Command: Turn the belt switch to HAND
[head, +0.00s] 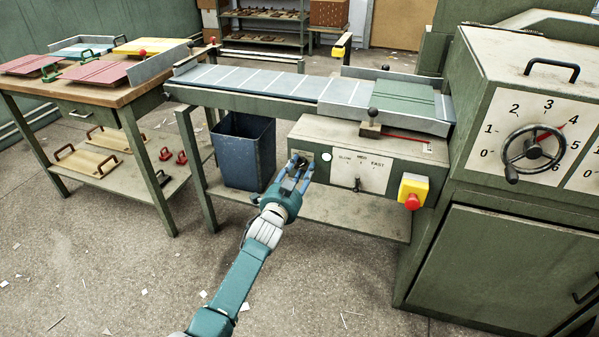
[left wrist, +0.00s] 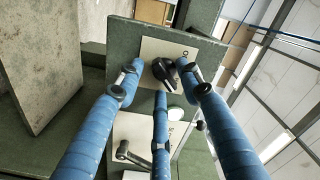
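The belt switch is a black knob (head: 299,162) on the left end of the feeder's front panel. It also shows in the left wrist view as a black knob (left wrist: 164,71) on a pale plate (left wrist: 186,52). My left gripper (head: 294,173) is at the panel, with its blue fingers around the knob. In the left wrist view the fingers (left wrist: 160,82) are spread, with a gap on the left side; whether the right finger touches the knob I cannot tell. The plate's lettering is mostly hidden or too small to read. My right gripper is in neither view.
Right of the switch are a SLOW-MED-FAST plate (head: 374,171) with a small lever (head: 357,185) and a red stop button (head: 412,201) on a yellow box. A blue bin (head: 243,150) stands behind my left gripper. The conveyor belt (head: 251,82) runs above.

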